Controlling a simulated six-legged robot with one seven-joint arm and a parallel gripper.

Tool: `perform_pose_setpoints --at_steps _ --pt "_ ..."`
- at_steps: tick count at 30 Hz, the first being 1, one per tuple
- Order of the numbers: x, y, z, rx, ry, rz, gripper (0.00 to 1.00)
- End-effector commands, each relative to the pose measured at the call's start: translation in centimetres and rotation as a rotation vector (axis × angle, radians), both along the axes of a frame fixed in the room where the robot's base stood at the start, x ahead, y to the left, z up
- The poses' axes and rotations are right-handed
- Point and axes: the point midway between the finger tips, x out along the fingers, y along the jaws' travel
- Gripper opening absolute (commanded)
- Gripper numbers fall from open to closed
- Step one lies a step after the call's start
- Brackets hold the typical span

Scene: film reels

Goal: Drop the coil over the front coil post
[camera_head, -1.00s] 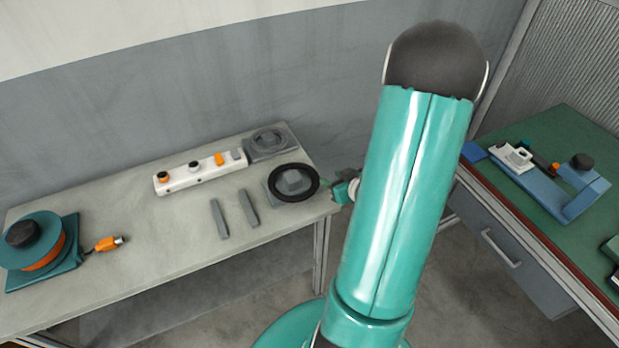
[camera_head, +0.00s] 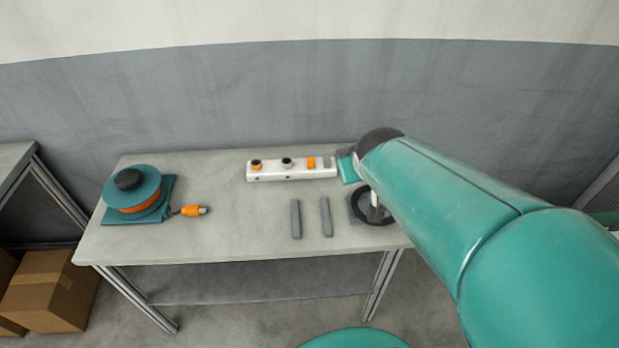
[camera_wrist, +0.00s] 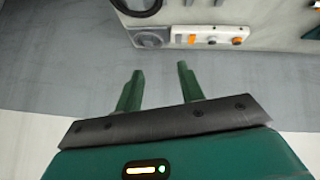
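A black ring (camera_head: 357,214), which looks like the coil, lies at the table's front right corner, around the grey front plate and its raised middle, partly hidden by my arm. The wrist view shows part of this ring (camera_wrist: 150,11) at the top edge. The back post plate (camera_wrist: 150,39) shows there with no black ring on it; in the head view my arm hides it. My gripper (camera_wrist: 160,68) is open with nothing between its green fingers. It is apart from the ring, with grey wall behind it in the wrist view.
A white control strip (camera_head: 290,173) with knobs stands at the table's back. Two grey bars (camera_head: 296,219) lie before it. A teal reel (camera_head: 147,183) with an orange plug (camera_head: 194,210) stands left. The table (camera_head: 240,228) is clear between. A cardboard box (camera_head: 50,292) is on the floor.

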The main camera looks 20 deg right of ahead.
Motion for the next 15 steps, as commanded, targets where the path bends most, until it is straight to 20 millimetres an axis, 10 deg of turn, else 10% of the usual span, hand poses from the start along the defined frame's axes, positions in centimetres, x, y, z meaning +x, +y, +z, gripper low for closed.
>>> perform_pose_setpoints --at_steps 7,15 --pt "-6.6 10.2 3.6 0.167 0.103 0.126 0.39" --pt "-9.5 13.1 4.2 0.228 0.158 0.182 0.39"
